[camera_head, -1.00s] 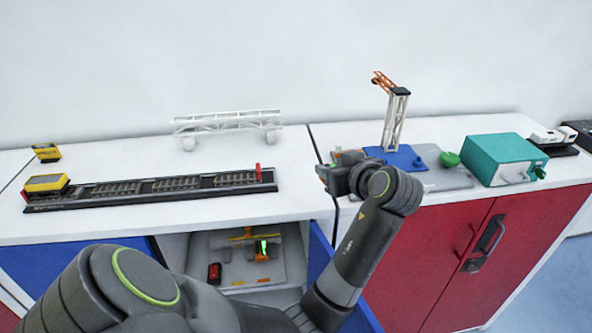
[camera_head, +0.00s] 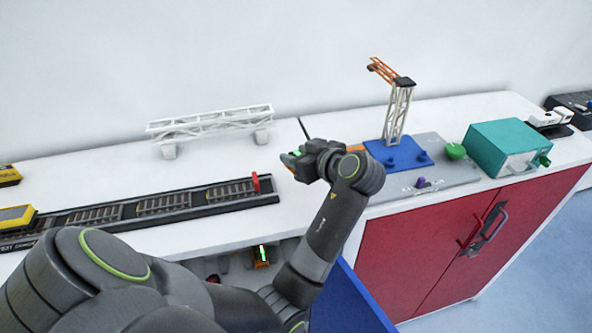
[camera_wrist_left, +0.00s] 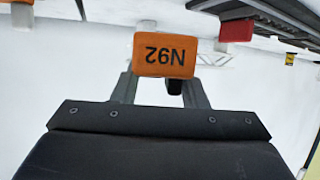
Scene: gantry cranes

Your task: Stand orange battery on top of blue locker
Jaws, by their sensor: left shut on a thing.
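My left gripper (camera_head: 296,165) is shut on an orange battery, marked N92 in the wrist view (camera_wrist_left: 165,55). In the head view only a small bright part of the battery shows at the fingertips, and the gripper hides the rest. The gripper is over the white top, near the seam between the two counters. The blue locker is below the left counter; its open blue door (camera_head: 352,303) shows under my left arm. Its white top (camera_head: 225,222) is bare along the front. I cannot tell whether the battery touches the top. My right gripper is out of view.
A black rail track (camera_head: 170,202) with a red end stop (camera_head: 265,182) lies left of the gripper. A white truss bridge (camera_head: 210,122) stands behind. A crane tower on a blue base (camera_head: 397,153) is to the right. Another orange item with a green light (camera_head: 262,256) is inside the locker.

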